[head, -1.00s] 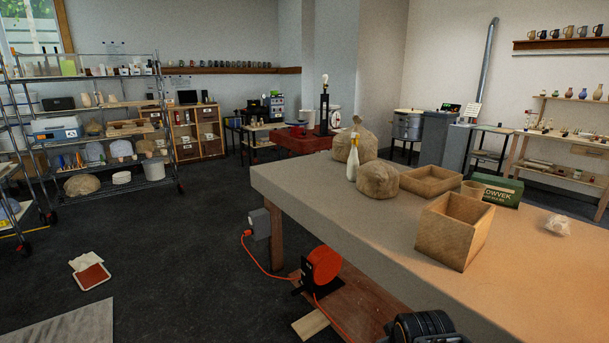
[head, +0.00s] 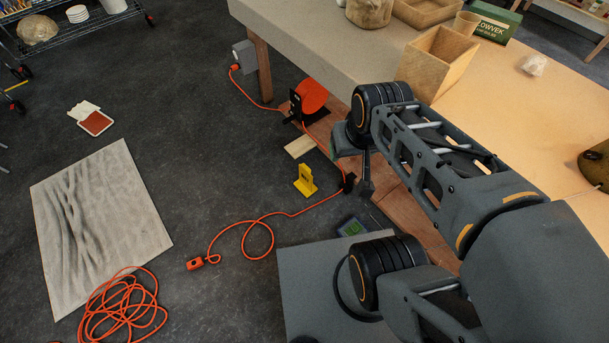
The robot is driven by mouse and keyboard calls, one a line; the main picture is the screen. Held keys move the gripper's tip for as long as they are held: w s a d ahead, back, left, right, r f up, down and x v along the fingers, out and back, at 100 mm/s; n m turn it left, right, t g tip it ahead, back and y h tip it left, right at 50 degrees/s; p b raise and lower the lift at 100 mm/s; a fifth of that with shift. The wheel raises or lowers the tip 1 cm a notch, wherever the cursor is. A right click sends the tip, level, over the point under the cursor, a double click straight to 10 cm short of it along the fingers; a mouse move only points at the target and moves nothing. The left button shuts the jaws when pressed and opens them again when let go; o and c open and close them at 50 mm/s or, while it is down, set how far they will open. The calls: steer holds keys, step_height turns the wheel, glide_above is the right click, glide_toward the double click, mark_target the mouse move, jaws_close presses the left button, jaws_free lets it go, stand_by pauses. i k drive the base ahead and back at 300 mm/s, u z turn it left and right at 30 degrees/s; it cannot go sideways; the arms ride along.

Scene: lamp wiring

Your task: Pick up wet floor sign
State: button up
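An orange cord (head: 256,222) runs along the floor around the sign, with a coil (head: 122,308) at lower left. An orange reel (head: 311,96) sits under the workbench (head: 318,34). A grey panel (head: 100,225) lies at left. Dark floor is clear left of the sign.

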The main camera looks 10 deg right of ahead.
mark_target(306, 185)
steer(key=u, duration=1)
steer(key=i, duration=3.9)
steer(key=z, duration=4.4)
steer(key=i, duration=0.5)
steer(key=z, duration=0.1)
